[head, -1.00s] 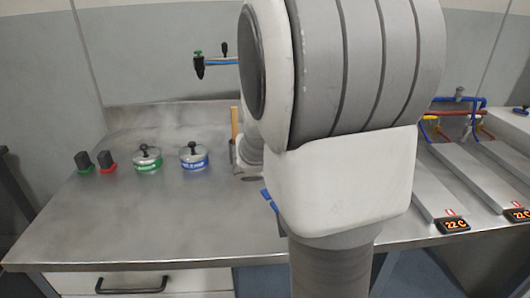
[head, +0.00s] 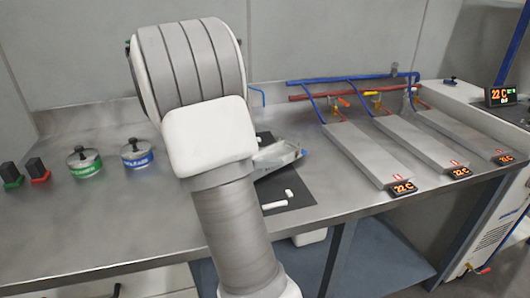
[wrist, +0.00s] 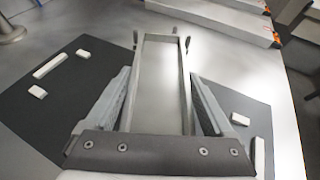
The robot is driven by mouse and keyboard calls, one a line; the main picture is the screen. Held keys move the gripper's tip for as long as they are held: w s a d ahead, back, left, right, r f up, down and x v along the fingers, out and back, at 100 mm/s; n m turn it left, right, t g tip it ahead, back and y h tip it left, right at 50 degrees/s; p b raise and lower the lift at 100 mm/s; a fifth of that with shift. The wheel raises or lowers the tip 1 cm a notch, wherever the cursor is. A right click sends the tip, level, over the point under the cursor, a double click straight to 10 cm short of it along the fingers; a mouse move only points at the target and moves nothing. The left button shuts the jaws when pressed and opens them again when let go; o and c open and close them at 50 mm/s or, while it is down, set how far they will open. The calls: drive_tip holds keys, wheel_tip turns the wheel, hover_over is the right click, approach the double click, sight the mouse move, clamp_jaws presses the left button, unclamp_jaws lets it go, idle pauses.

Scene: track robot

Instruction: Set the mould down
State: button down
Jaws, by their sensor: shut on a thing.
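The mould is a long, narrow grey metal frame with raised side walls (wrist: 186,88). In the wrist view it lies between the two fingers of my gripper (wrist: 161,80), which is shut on its sides. In the head view the mould (head: 277,155) shows as a pale grey shape just right of my arm, over or near the far part of a dark mat. My arm hides most of my gripper there. I cannot tell whether the mould touches the surface beneath it.
A dark mat (head: 300,190) bears several small white blocks (head: 273,205). Grey plates (head: 365,153) with 22 C displays stand to the right, below blue and red pipes. Bare steel bench lies between mat and plates.

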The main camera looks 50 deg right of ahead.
drive_tip(key=shift+f, duration=0.45)
drive_tip(key=shift+f, duration=0.1)
unclamp_jaws()
drive_tip(key=shift+f, duration=0.15)
